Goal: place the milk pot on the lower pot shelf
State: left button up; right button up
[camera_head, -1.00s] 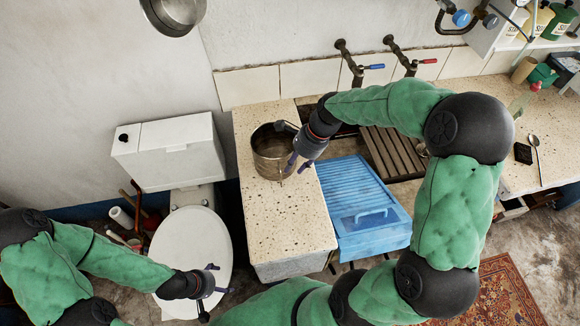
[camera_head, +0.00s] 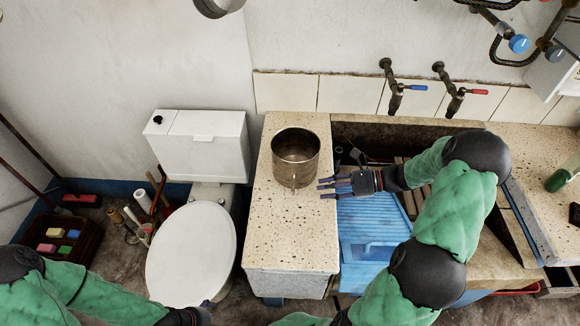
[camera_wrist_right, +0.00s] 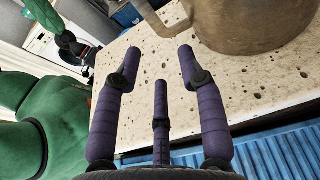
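The milk pot (camera_head: 295,157), a round metal pot with an open top, stands upright on the speckled stone counter between the toilet and the trough. My right gripper (camera_head: 325,187) is just right of and in front of it, fingers spread and empty. In the right wrist view the pot's lower side (camera_wrist_right: 255,25) shows at top right, apart from the open fingers (camera_wrist_right: 158,70). A pale bar, apparently its handle, sticks out leftward there. My left gripper (camera_head: 200,312) is low at the bottom edge, mostly cut off. I cannot identify the lower pot shelf.
The white toilet (camera_head: 190,255) stands left of the counter (camera_head: 290,235). A blue ribbed board (camera_head: 375,220) lies over the trough to the right. Two taps (camera_head: 455,100) stick out of the wall behind. A metal pan (camera_head: 218,8) shows at the top edge.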

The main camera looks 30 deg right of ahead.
aim_at(293, 190)
jog(key=b+x, duration=0.1)
jog(key=x, duration=0.4)
jog(key=shift+w, duration=0.1)
jog(key=b+x, duration=0.1)
jog(key=x, duration=0.1)
jog(key=b+x, duration=0.1)
jog(key=x, duration=0.1)
jog(key=shift+a+r+b, duration=0.25)
jog(key=shift+r+b, duration=0.05)
jog(key=shift+b, duration=0.05)
jog(key=shift+w+a+f, duration=0.1)
jog(key=shift+w+a, duration=0.15)
jog(key=shift+a, duration=0.25)
grip_shut()
